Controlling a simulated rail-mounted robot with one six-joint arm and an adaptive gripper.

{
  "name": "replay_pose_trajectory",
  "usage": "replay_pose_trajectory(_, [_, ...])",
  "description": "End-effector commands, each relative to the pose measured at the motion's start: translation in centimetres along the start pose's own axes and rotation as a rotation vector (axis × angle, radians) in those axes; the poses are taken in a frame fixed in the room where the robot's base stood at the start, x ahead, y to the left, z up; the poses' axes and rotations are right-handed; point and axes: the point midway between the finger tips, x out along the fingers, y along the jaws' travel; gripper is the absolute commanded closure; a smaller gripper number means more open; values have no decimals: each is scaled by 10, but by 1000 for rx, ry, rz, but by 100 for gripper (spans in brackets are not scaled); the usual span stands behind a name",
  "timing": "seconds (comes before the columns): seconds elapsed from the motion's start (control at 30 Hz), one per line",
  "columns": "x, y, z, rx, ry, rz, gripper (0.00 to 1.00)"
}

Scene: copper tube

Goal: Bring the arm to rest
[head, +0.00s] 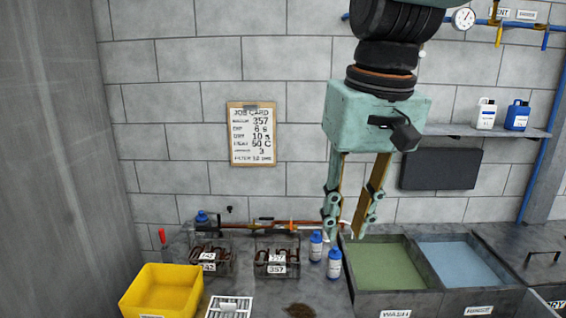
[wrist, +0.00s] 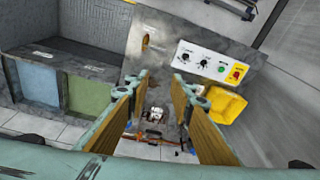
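My gripper (head: 345,236) hangs from my teal arm, pointing down, above the back of the bench in the head view. Its two fingers stand apart with nothing between them. In the wrist view the fingers of my gripper (wrist: 160,85) also show a clear gap, with the bench far beyond. A copper tube assembly (head: 285,225) runs along the back of the bench, behind and left of the fingertips in the picture. I cannot tell the exact distance between it and the fingers.
Wire baskets (head: 277,256) and blue-white bottles (head: 334,263) stand below my gripper to the left. The green wash tank (head: 388,267) and blue tank (head: 456,264) lie right. A yellow bin (head: 165,290) is front left. A shelf (head: 470,131) is on the wall; air around the fingers looks free.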

Motion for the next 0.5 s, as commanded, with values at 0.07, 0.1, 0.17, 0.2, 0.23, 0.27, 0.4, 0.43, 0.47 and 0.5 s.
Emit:
replay_pose_trajectory(0.07, [-4, 7, 14, 10, 12, 4, 78])
replay_pose_trajectory(0.1, [-5, 11, 21, 15, 16, 6, 78])
replay_pose_trajectory(0.17, [-7, 15, 30, 21, 25, 9, 78])
replay_pose_trajectory(0.2, [-8, 18, 37, 25, 30, 11, 78])
replay_pose_trajectory(0.23, [-9, 20, 42, 28, 34, 12, 78])
replay_pose_trajectory(0.27, [-10, 22, 47, 32, 38, 14, 78])
replay_pose_trajectory(0.4, [-12, 32, 70, 47, 58, 21, 78])
replay_pose_trajectory(0.43, [-12, 34, 76, 50, 61, 22, 78])
replay_pose_trajectory(0.47, [-13, 36, 81, 54, 65, 24, 78])
replay_pose_trajectory(0.5, [-13, 38, 87, 59, 71, 26, 78])
